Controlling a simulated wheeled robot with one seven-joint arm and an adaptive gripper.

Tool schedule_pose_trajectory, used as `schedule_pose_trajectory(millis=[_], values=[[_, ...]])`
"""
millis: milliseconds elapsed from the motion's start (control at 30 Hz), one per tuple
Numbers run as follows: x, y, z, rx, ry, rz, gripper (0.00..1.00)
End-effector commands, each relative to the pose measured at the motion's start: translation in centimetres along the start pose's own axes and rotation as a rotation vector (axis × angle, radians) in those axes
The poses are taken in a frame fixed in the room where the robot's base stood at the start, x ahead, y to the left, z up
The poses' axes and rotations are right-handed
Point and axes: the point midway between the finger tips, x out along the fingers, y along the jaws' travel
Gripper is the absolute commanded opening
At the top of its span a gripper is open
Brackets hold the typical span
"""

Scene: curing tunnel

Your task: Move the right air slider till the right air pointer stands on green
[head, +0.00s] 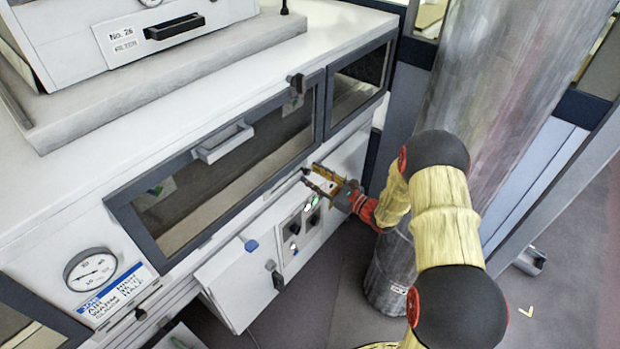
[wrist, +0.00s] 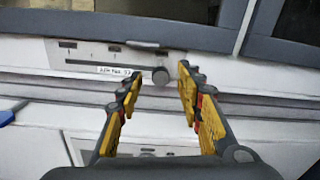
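In the wrist view a pale slider panel (wrist: 85,55) with a dark slot and a small printed label, too blurred to read fully, sits on the white machine front. Its round dark grey knob (wrist: 160,76) is near the right end of the slot. My gripper (wrist: 161,70) is open, with its yellow fingers on either side of the knob in the picture; I cannot tell whether they touch it. In the head view my gripper (head: 311,177) is open close to the machine front, below the window. I cannot make out the right air pointer or a green zone in either view.
A round gauge (head: 90,270) with a blue-and-white sign (head: 115,296) is at the lower left. A control panel (head: 300,235) with a green light is below my gripper. A grey column (head: 470,130) stands at the right.

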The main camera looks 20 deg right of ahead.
Motion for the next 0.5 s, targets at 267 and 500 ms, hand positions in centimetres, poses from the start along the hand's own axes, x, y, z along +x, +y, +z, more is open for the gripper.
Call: schedule_pose_trajectory(millis=[267,500], values=[[0.54,0.02,0.02,0.0,0.0,0.0,0.37],[0.53,0.02,0.03,0.0,0.0,0.0,0.28]])
